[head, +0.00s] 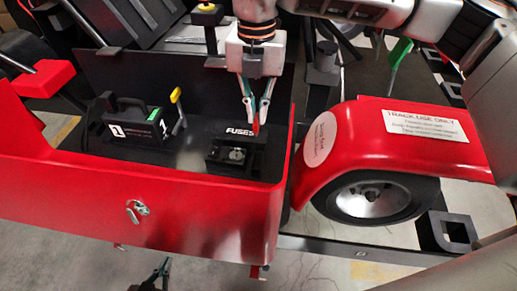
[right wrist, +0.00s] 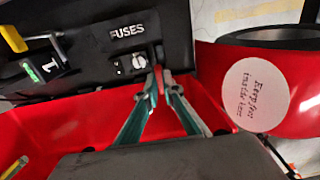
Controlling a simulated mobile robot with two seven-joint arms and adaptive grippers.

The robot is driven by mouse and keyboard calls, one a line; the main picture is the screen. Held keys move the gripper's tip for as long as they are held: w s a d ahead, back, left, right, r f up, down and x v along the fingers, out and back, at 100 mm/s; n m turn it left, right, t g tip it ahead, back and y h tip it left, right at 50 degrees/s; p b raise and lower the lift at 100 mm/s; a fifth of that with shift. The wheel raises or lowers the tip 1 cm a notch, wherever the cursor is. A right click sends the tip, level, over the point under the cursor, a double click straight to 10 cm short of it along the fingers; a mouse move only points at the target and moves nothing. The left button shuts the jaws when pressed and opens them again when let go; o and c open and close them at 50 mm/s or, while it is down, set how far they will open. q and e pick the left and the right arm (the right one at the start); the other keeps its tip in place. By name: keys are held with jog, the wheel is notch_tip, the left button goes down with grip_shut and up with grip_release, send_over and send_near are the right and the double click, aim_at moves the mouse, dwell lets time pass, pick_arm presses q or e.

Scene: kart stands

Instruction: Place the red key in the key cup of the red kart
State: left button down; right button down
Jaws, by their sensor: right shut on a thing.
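My right gripper (head: 256,122) reaches down from the top over the open front bay of the red kart (head: 180,215). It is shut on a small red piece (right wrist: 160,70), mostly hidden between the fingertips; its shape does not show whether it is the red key. The fingertips are right at the black fuse box (head: 222,160), labelled FUSES, which also shows in the right wrist view (right wrist: 128,48). My left gripper (head: 158,276) is low at the bottom edge, outside the kart's red panel, mostly cut off. I cannot make out the key cup for certain.
A black battery-like box (head: 130,130) marked 1 and a yellow-tipped lever (head: 177,108) stand in the bay left of the fuse box. The red fender (head: 345,150) and wheel (head: 370,197) are to the right. A black square holder (head: 447,232) sits at far right.

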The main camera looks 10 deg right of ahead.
notch_tip(320, 180, down, 12)
jog(key=shift+f+p, duration=0.2)
jog(key=shift+p, duration=0.2)
jog(key=shift+f, duration=0.2)
jog(key=c, duration=2.2)
grip_release()
jog(key=shift+r, duration=0.1)
